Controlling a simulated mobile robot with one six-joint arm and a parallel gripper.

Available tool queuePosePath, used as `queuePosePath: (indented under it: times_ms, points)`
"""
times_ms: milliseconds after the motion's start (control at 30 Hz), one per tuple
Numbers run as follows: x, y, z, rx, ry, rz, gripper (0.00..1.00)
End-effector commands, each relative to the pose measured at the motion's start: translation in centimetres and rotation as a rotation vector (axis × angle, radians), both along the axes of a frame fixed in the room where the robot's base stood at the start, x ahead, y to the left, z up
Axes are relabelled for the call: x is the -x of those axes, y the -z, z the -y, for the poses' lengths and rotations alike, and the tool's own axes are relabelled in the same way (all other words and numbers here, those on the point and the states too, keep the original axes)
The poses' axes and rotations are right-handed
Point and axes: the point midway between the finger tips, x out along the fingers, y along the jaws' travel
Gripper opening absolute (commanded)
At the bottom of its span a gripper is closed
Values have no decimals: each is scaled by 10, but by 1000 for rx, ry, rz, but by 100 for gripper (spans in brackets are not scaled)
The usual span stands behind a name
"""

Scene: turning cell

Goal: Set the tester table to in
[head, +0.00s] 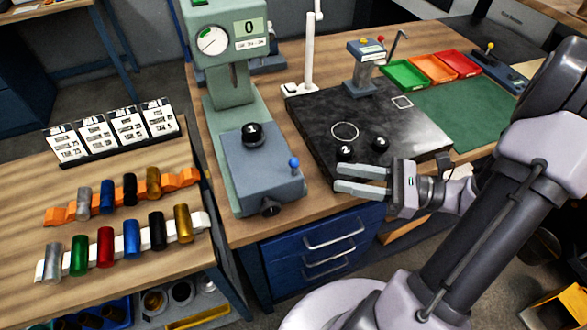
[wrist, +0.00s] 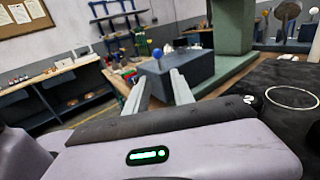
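The tester (head: 232,70) is a green machine with a round dial and a display reading 0, standing on the wooden bench. Its table (head: 245,172) is a blue-grey block at the front of the green base, with a black ball on top. A small lever with a blue knob (head: 293,162) stands at the block's right side; the knob also shows in the wrist view (wrist: 157,53), just beyond my fingers. My gripper (head: 338,178) is open and empty, pointing left, to the right of the knob and apart from it. A dark round knob (head: 270,207) is on the block's front.
A black surface plate (head: 420,140) with two black balls (head: 345,152) lies close behind my gripper. A white stand (head: 308,60) and coloured trays (head: 432,68) are farther back. Racks of coloured cylinders (head: 125,243) fill the left bench. Blue drawers (head: 318,245) are below.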

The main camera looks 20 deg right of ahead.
Motion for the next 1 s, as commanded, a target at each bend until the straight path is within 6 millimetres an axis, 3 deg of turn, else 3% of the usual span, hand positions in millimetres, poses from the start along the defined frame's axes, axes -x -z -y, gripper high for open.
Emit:
queuePosePath:
  times_ms: [200,400,600,867,1000]
  points:
    - [-33,4,-52,2,-7,0,29]
    - [-53,2,-81,2,-5,0,29]
    - [-62,1,-94,2,-3,-1,29]
    - [-63,0,-95,2,-2,-1,29]
    - [-63,0,-95,2,-2,-1,4]
